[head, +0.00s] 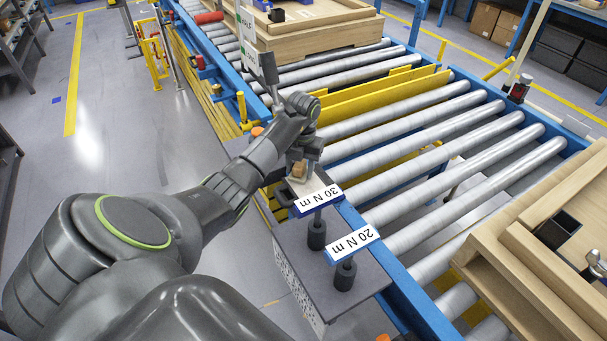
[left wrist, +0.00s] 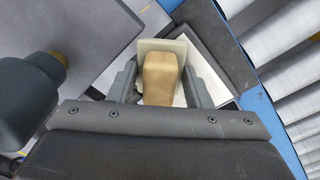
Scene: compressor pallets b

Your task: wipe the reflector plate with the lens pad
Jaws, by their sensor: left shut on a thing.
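My left gripper (head: 303,160) is over the small grey side table beside the conveyor, fingers pointing down. It is shut on the lens pad (left wrist: 160,76), a tan block-shaped handle on a cream base; a bit of the pad also shows in the head view (head: 298,169). Below the pad is a pale plate in a dark frame, likely the reflector plate (left wrist: 191,62). The gripper and pad hide part of it. I cannot tell whether the pad touches the plate. My right gripper is not in view.
Two dark sockets with blue-edged labels, "30 N m" (head: 317,201) and "20 N m" (head: 352,245), stand on the grey side table (head: 300,262). A roller conveyor (head: 430,130) runs alongside, with wooden pallets at the far end and at right.

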